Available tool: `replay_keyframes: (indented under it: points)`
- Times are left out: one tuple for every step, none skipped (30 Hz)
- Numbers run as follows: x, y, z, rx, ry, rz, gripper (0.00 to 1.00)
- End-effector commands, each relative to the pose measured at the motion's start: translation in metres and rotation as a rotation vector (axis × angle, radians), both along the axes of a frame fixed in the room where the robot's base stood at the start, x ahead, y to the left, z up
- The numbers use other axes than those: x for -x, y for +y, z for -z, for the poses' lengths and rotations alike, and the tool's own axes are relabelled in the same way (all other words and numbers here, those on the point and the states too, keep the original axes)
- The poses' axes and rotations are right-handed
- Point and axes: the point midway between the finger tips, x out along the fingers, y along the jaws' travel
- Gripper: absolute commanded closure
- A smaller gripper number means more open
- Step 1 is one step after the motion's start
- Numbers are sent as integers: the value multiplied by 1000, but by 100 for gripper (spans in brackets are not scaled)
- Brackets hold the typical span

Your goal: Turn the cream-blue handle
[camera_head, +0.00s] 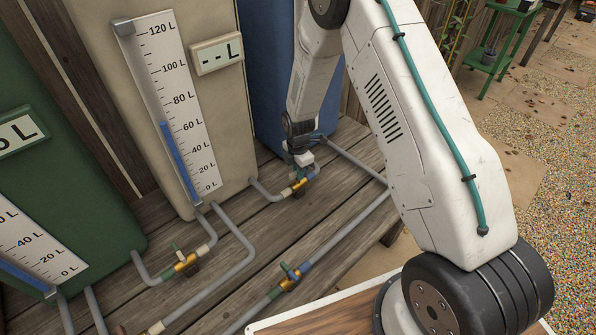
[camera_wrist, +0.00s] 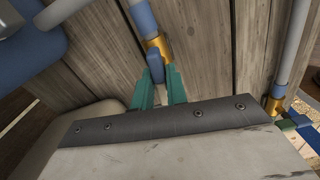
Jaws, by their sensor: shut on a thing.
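The cream-blue valve (camera_head: 299,184) is a brass body on the grey pipe between the cream tank (camera_head: 225,105) and the blue tank (camera_head: 258,70). It also shows in the wrist view as a brass piece (camera_wrist: 160,46) with a blue band on the pipe. Its blue handle (camera_wrist: 155,66) stands between the green fingers of my gripper (camera_wrist: 158,80), which is shut on it. In the head view my gripper (camera_head: 301,160) is over this valve, and it hides most of the handle, so its angle is hard to tell there.
Another valve (camera_head: 185,262) with a green handle sits at the left, and one with a blue handle (camera_head: 290,274) sits in front. Grey pipes run across the wooden deck (camera_head: 250,225). The green tank (camera_head: 60,180) stands at left. The cream tank's gauge reads about 60 L.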

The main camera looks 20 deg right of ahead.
Motion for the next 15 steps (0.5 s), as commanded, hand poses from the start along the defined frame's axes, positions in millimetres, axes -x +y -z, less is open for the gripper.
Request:
replay_keyframes:
  points:
    - [-1, 0, -1, 0, -2, -18, 100]
    - [-1, 0, -1, 0, -2, -28, 100]
    - [-1, 0, -1, -1, -2, -41, 100]
    - [-1, 0, -1, -1, -2, -48, 100]
    - [-1, 0, -1, 0, -2, -55, 100]
    - [-1, 0, -1, 0, -2, -63, 100]
    - [-1, 0, -1, 0, -2, -68, 100]
    - [-1, 0, -1, 0, -2, -72, 100]
    - [-1, 0, -1, 0, -2, -76, 100]
    - [-1, 0, -1, 0, -2, -78, 100]
    - [-1, 0, -1, 0, -2, -80, 100]
    - [-1, 0, -1, 0, -2, -81, 100]
    - [-1, 0, -1, 0, -2, -82, 100]
    - [-1, 0, -1, 0, -2, -82, 100]
    - [-1, 0, -1, 0, -2, -82, 100]
